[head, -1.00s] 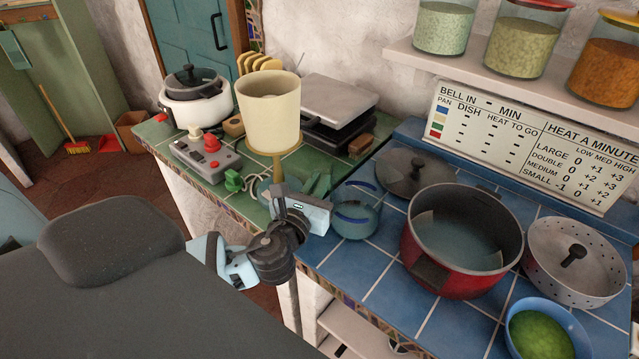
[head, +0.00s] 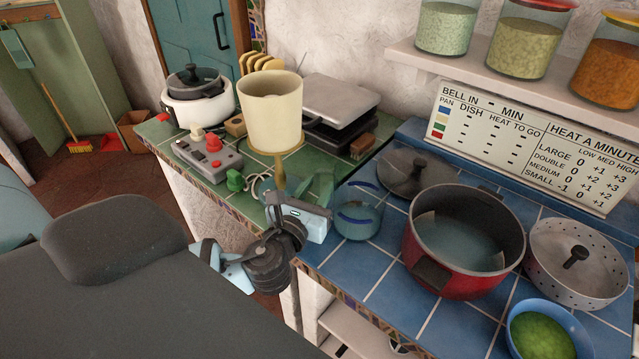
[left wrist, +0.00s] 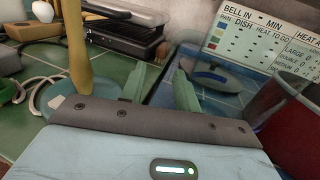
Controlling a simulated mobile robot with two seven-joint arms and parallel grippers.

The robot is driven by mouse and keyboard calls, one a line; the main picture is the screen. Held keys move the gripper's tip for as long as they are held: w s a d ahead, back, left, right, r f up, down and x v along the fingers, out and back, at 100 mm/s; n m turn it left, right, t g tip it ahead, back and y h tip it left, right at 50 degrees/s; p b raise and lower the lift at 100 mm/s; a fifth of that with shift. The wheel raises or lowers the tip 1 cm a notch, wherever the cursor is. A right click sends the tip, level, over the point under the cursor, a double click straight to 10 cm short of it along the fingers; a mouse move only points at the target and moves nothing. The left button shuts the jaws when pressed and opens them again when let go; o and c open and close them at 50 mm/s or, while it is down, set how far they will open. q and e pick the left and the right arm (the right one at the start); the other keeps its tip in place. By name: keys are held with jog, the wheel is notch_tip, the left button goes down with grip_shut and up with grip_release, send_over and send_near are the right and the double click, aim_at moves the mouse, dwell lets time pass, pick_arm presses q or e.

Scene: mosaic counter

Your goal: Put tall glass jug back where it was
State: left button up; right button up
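The tall glass jug (head: 357,222) is clear with blue bands. It stands upright on the blue tiles in the head view, left of the red pot. My left gripper (head: 312,187) is just left of the jug, over the edge between the green and blue tiles. Its two greenish fingers are spread apart, with nothing clearly seen between them. The fingers also show in the left wrist view (left wrist: 165,82). The clear jug is hard to make out there. Whether a finger touches the jug, I cannot tell. My right gripper is not in view.
A cream cylinder (head: 270,105) on a yellow stem stands close behind the left gripper. Blue tiles in front of the jug are free.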

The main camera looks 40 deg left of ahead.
pick_arm(q)
jog(key=v, duration=1)
jog(key=shift+b, duration=0.3)
